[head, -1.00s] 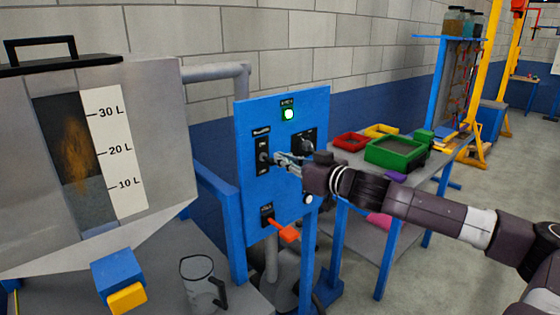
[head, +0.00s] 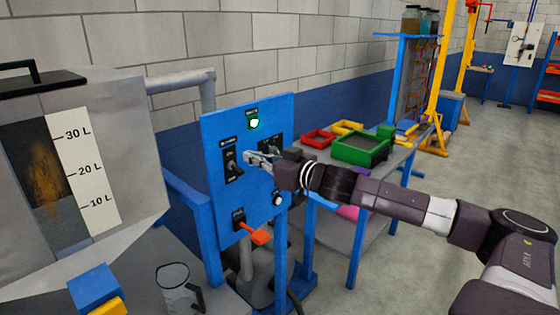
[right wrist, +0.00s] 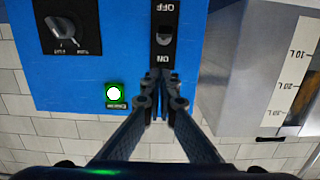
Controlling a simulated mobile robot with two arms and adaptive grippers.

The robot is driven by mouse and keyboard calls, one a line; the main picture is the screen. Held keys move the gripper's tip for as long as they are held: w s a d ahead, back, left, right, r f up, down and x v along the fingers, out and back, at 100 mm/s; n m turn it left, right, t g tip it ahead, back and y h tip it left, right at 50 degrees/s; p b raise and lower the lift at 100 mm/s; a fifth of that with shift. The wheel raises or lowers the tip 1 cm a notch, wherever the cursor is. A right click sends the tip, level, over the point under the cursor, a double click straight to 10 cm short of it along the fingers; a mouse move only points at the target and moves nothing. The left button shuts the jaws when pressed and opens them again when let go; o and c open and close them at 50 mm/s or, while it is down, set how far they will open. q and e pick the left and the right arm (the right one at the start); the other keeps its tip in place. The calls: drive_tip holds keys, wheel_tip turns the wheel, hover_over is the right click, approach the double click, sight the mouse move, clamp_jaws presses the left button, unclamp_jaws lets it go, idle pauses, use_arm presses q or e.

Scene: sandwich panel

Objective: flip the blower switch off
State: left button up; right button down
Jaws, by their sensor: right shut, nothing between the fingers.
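The blower switch (head: 231,167) is a black plate with a small lever on the left side of the blue panel (head: 262,205). In the right wrist view, which is upside down, the switch (right wrist: 165,22) has OFF and ON labels, and its lever appears nearer ON. My right gripper (head: 248,157) is shut and empty, in front of the panel, just right of and slightly above the lever in the head view. In the wrist view its fingertips (right wrist: 163,92) are by the ON end; I cannot tell whether they touch the panel. My left gripper is out of view.
A lit green lamp (head: 254,123) is at the panel top; a black rotary knob (right wrist: 64,28) is beside the switch. An orange handle (head: 257,236) juts out below. A grey hopper (head: 130,150) stands left. A workbench with a green bin (head: 362,149) stands right.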

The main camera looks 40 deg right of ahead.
drive_tip(key=s+p, duration=0.3)
drive_tip(key=s, duration=0.6)
drive_tip(key=shift+d+r, duration=0.35)
drive_tip(key=shift+d, duration=0.05)
drive_tip(key=shift+w, duration=0.1)
idle(0.5)
